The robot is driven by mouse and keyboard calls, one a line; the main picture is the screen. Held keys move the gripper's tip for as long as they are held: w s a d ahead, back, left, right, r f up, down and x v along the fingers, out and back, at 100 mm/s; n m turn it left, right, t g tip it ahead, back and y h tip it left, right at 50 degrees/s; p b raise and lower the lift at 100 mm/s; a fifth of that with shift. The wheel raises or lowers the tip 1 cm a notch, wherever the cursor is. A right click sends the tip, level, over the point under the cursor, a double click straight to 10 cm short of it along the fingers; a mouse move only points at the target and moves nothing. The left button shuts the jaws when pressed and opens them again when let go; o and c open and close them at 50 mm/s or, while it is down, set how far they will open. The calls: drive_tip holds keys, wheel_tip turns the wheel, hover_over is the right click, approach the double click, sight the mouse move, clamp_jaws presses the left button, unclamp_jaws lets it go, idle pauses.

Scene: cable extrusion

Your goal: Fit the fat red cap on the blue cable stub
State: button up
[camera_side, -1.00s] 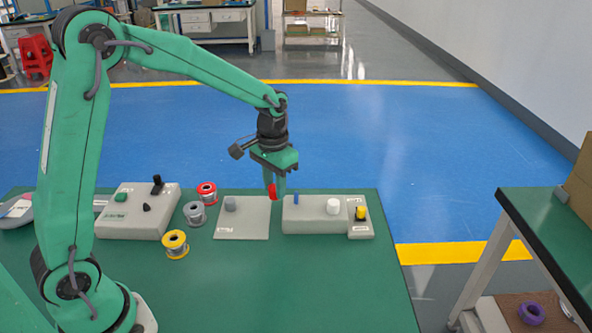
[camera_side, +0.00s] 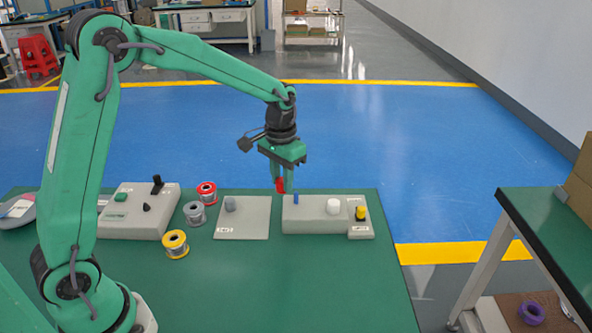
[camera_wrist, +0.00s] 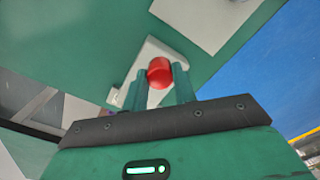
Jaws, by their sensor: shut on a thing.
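My gripper (camera_side: 281,185) is shut on the red cap (camera_side: 280,186) and holds it in the air, just left of and above the blue cable stub (camera_side: 296,198). The stub stands upright on the left end of a grey block (camera_side: 313,226). In the wrist view the red cap (camera_wrist: 160,72) sits between the two green fingers (camera_wrist: 158,84). The stub cannot be made out in the wrist view.
Wire spools in red (camera_side: 207,190), grey (camera_side: 194,213) and yellow (camera_side: 175,243) stand further left.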

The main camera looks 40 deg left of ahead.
sight(296, 192)
drive_tip(key=shift+w+a+r, duration=0.1)
drive_tip(key=shift+w+r, duration=0.15)
drive_tip(key=shift+w, duration=0.6)
drive_tip(key=shift+w+r, duration=0.2)
drive_tip(key=shift+w, duration=0.6)
drive_tip(key=shift+w+a+r, duration=0.1)
drive_tip(key=shift+w+r, duration=0.15)
drive_tip(key=shift+w, duration=0.6)
drive_tip(key=shift+d+f, duration=0.1)
drive_tip(key=shift+f, duration=0.25)
drive_tip(key=shift+f, duration=3.1)
drive_tip(key=shift+f, duration=0.2)
drive_tip(key=o, duration=1.3)
drive_tip(key=shift+o, duration=0.2)
drive_tip(key=shift+r, duration=0.1)
